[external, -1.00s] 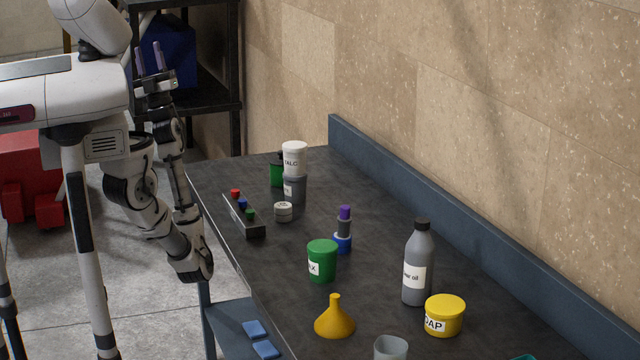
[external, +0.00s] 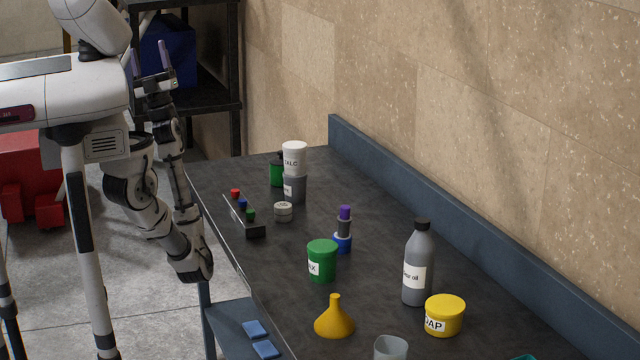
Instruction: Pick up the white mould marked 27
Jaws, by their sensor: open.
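A small, squat, whitish round piece (external: 283,212) lies on the dark bench top, right of the rack with coloured knobs. It looks like the white mould, but its marking is too small to read. My gripper (external: 150,58) is raised at the upper left, off the bench's left side and well away from the piece. Its two purple-tipped fingers point up, spread apart with nothing between them.
On the dark bench top (external: 300,252), the knobbed rack (external: 243,217) is left of the piece, and the grey tub (external: 295,190) under the talc tub (external: 294,158) is behind it. A green tub (external: 321,260) and a purple-topped stack (external: 344,228) stand nearer the camera.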

